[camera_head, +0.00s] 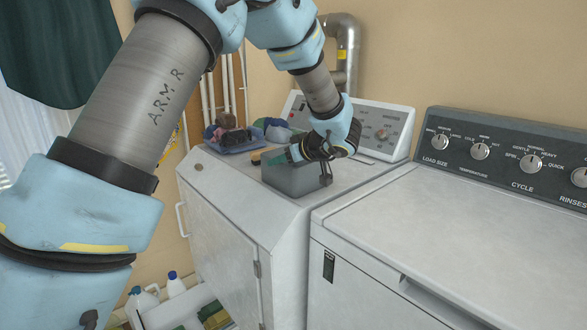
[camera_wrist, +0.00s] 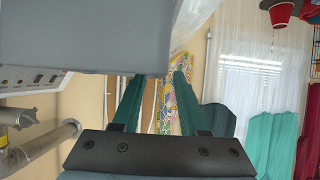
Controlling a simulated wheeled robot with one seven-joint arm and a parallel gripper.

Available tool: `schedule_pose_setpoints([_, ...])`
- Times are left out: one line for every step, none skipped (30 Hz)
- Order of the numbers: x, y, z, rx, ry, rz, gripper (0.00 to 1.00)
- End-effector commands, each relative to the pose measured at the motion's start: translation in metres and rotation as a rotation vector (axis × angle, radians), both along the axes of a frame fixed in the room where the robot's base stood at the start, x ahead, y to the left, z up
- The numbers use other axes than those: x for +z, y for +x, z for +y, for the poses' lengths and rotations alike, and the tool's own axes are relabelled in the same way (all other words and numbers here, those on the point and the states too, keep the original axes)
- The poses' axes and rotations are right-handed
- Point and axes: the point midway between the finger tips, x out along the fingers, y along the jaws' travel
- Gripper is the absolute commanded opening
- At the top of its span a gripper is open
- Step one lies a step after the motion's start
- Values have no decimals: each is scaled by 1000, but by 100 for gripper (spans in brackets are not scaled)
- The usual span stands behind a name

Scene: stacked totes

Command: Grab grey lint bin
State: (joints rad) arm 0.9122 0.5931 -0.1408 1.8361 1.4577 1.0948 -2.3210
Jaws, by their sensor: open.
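The grey lint bin (camera_head: 291,181) is a small box on top of the white dryer, near its front edge. My gripper (camera_head: 284,157) is at the bin's upper side in the head view, with its teal fingers pointing left. My wrist hides part of the bin's top and right side. In the wrist view the bin (camera_wrist: 85,35) fills the upper left as a large grey surface. My gripper (camera_wrist: 160,76) there has its two fingers spread, with the left fingertip close to the bin's edge. I cannot tell whether they touch.
A blue tray (camera_head: 234,147) with coloured items sits left of the bin on the dryer (camera_head: 220,212). The dryer's control panel (camera_head: 388,122) stands behind. A white washer (camera_head: 450,240) with a clear top is to the right. Bottles (camera_head: 142,301) stand low at left.

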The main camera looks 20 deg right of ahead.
Motion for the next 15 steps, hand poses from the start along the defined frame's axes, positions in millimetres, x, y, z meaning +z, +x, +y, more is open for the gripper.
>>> schedule_pose_setpoints([-1,6,4,3,3,3,43])
schedule_pose_setpoints([-3,10,4,2,2,3,43])
schedule_pose_setpoints([-5,14,5,1,1,1,43])
schedule_pose_setpoints([-7,16,5,0,1,1,43])
schedule_pose_setpoints([-9,18,6,1,0,1,43])
schedule_pose_setpoints([-10,20,6,0,-1,1,43])
schedule_pose_setpoints([-11,20,7,0,-1,1,43])
schedule_pose_setpoints([-11,21,7,0,-2,1,43])
schedule_pose_setpoints([-12,21,7,0,-2,1,43])
schedule_pose_setpoints([-12,21,6,-1,-2,0,43])
schedule_pose_setpoints([-12,21,6,0,-2,1,43])
schedule_pose_setpoints([-12,21,6,0,-2,1,43])
schedule_pose_setpoints([-12,21,6,0,-2,1,43])
schedule_pose_setpoints([-12,21,6,0,-2,1,42])
schedule_pose_setpoints([-12,21,6,0,-2,1,37])
